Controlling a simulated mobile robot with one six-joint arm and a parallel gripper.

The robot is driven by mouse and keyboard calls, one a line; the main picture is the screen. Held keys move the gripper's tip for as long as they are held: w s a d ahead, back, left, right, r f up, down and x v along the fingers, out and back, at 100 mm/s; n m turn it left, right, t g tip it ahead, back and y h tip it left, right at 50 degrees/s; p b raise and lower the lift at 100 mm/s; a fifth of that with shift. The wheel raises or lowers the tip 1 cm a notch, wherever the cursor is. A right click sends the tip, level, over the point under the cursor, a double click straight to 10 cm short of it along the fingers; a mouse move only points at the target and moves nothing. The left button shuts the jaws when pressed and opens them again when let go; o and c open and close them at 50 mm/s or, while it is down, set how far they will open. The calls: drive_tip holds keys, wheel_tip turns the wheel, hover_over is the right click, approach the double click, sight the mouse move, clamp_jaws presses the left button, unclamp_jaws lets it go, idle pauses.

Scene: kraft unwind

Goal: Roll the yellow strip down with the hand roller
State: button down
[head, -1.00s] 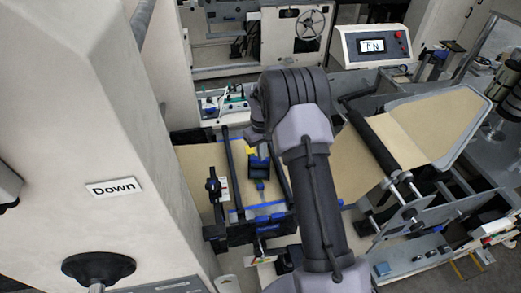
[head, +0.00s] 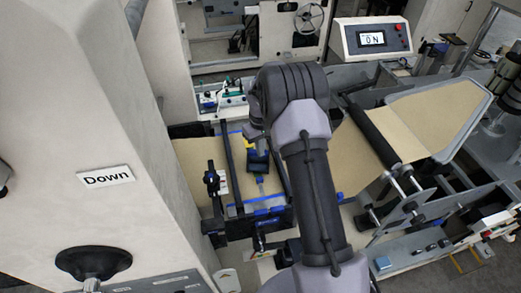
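A small dark and blue shape (head: 258,160) just below the patch seems to be my gripper, partly behind my arm.
Dark bars (head: 231,170) and a black clamp frame (head: 245,222) with blue edges cross the web (head: 192,160). A large cream machine housing with a "Down" label (head: 105,176) stands at left. A black roller (head: 370,135) lies right of my arm; an "ON" panel (head: 372,39) stands behind.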

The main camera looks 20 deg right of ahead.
drive_tip(key=shift+w+d+r+p, duration=0.1)
drive_tip(key=shift+w+d+p, duration=0.1)
drive_tip(key=shift+w, duration=0.75)
drive_tip(key=shift+w+d+f+p, duration=0.1)
drive_tip(key=shift+w+d+p, duration=0.05)
drive_tip(key=shift+w, duration=0.75)
drive_tip(key=shift+w+d+r+p, duration=0.1)
drive_tip(key=shift+w+d+p, duration=0.1)
drive_tip(key=shift+w, duration=0.75)
drive_tip(key=shift+s+a+b, duration=0.25)
drive_tip(key=shift+s+b, duration=0.05)
drive_tip(key=shift+s, duration=0.4)
drive_tip(key=shift+s+a+f+b, duration=0.15)
drive_tip(key=shift+s+b, duration=0.45)
drive_tip(key=shift+s, duration=0.35)
drive_tip(key=shift+s+a+f+b, duration=0.15)
drive_tip(key=shift+s+b, duration=0.4)
drive_tip(key=shift+s, duration=0.4)
drive_tip(key=shift+s+r, duration=0.15)
drive_tip(key=shift+s, duration=0.1)
wheel_tip(320, 180, up, 7)
drive_tip(key=p, duration=0.4)
